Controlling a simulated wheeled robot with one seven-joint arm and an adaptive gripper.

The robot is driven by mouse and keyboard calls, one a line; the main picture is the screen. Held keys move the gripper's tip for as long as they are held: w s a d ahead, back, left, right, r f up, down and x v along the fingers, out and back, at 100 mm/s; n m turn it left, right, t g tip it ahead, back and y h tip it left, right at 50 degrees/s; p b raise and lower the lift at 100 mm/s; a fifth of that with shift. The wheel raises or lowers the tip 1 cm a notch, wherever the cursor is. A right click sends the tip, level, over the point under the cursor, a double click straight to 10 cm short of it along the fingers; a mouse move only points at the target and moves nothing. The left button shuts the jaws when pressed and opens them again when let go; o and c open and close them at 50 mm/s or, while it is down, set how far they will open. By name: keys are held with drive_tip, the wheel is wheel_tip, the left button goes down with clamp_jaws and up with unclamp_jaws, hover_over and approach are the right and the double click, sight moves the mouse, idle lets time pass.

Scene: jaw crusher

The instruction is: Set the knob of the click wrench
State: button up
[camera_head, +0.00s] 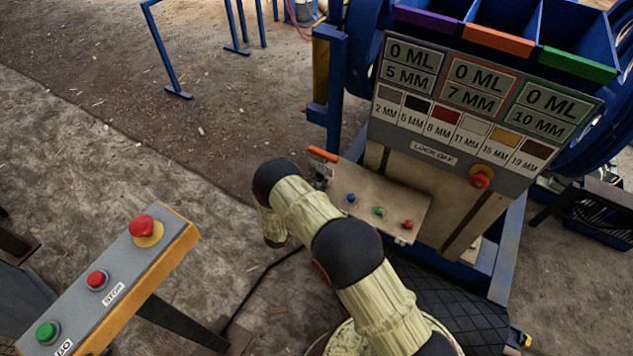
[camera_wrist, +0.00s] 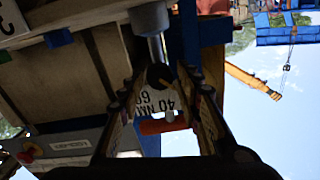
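In the wrist view a white plate (camera_wrist: 143,100) printed with "40 N" and "60" shows between my fingers, with a red-orange bar (camera_wrist: 163,126) beside it. A round black knob-like end (camera_wrist: 159,75) sits on a silver rod (camera_wrist: 155,45) in front of the plate. My gripper (camera_wrist: 163,85) is open, with one finger on each side of the black end and visible gaps. I cannot tell whether either finger touches anything. In the head view the orange-handled click wrench (camera_head: 323,155) is at the left end of the beige panel; my gripper is hidden by my arm.
The beige panel (camera_head: 370,190) carries blue, green and red buttons. Above it is a sign board (camera_head: 435,130) with a red lockoff button (camera_head: 480,180). A GO/STOP console (camera_head: 125,275) stands at lower left. The ground between console and machine is mostly clear.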

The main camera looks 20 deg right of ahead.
clamp_jaws()
drive_tip(key=shift+m, duration=0.3)
drive_tip(key=m+b, duration=0.2)
drive_tip(key=m, duration=0.1)
drive_tip(key=shift+f+m+b, duration=0.1)
drive_tip(key=shift+m+b, duration=0.2)
drive_tip(key=shift+b, duration=0.05)
drive_tip(key=m+b, duration=0.2)
drive_tip(key=m, duration=0.2)
drive_tip(key=shift+s+d+f+m+b, duration=0.1)
drive_tip(key=shift+m+b, duration=0.2)
drive_tip(key=shift+b, duration=0.05)
drive_tip(key=m+b, duration=0.2)
drive_tip(key=m, duration=0.2)
drive_tip(key=shift+b, duration=0.4)
drive_tip(key=m+b, duration=0.3)
drive_tip(key=m, duration=0.2)
drive_tip(key=shift+f, duration=0.1)
